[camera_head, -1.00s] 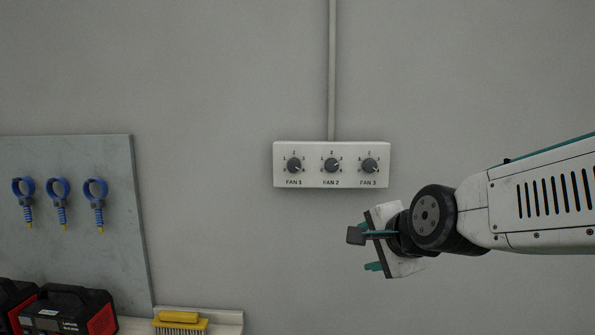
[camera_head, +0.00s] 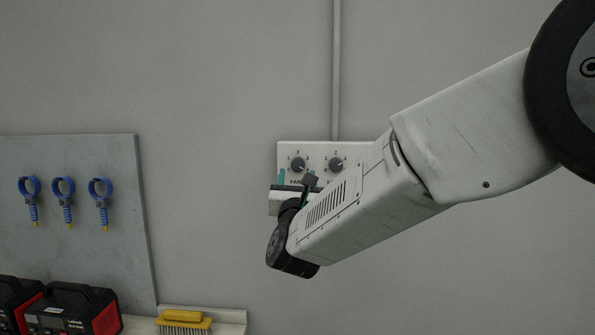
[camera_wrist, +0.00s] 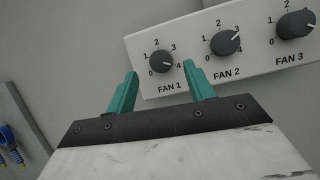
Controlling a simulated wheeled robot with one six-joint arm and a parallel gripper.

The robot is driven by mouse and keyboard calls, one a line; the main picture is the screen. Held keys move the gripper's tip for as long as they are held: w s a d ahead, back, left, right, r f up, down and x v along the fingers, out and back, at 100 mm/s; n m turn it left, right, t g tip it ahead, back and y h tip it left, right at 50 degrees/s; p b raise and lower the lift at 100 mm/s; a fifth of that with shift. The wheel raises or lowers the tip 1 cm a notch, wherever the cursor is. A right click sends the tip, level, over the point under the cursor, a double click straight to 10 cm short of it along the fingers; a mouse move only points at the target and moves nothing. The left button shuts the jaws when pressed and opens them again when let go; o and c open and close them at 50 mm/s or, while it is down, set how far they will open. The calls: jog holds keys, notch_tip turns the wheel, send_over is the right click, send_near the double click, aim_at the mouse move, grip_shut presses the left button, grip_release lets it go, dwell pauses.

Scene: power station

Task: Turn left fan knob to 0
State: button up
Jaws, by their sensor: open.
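The left fan knob, FAN 1 (camera_head: 297,164), is a dark round knob on a white wall panel (camera_head: 315,148). In the wrist view, the FAN 1 knob (camera_wrist: 162,62) has its white mark toward the lower right, near 4. The FAN 2 knob (camera_wrist: 225,43) and FAN 3 knob (camera_wrist: 295,24) sit to its right. My gripper (camera_wrist: 158,82) is open and empty. Its two teal fingers point at the panel, with the FAN 1 knob showing between and beyond their tips. In the head view, my gripper (camera_head: 296,180) is just below that knob, and my arm hides FAN 3.
A grey conduit (camera_head: 336,70) runs up from the panel. A grey board (camera_head: 100,250) with several blue tools (camera_head: 64,188) hangs at the left. A yellow brush (camera_head: 183,318) and red-black cases (camera_head: 75,308) are below. The wall around the panel is clear.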

aim_at(298, 165)
jog(key=shift+x, duration=1.95)
jog(key=c, duration=1)
